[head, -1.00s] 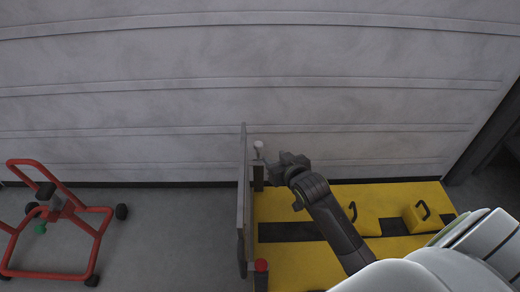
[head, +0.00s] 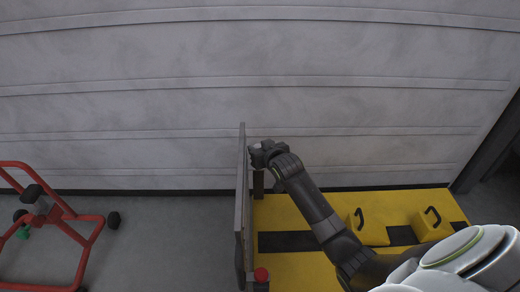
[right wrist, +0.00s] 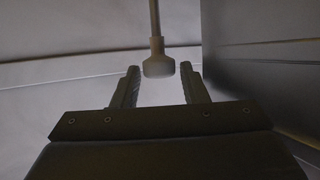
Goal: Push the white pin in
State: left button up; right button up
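The white pin shows in the right wrist view as a pale knob (right wrist: 158,67) on a thin rod that runs to the top edge. My right gripper (right wrist: 160,80) is open, with one finger on each side of the knob and a gap on both sides. In the head view my right gripper (head: 257,152) is close beside the top of the upright grey plate (head: 241,190). There the pin is mostly hidden by the gripper. My left gripper is not in view.
The yellow lift platform (head: 300,268) with yellow blocks (head: 370,230) lies below my right arm. A red knob (head: 261,275) is at the plate's near end. A red wheeled stand (head: 90,240) is at left. A grey wall (head: 200,110) is behind.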

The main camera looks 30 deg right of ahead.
jog(key=shift+c, duration=0.3)
grip_shut()
notch_tip(320, 180, down, 4)
jog(key=shift+b, duration=0.55)
jog(key=shift+f, duration=0.45)
jog(key=shift+o, duration=0.3)
grip_release()
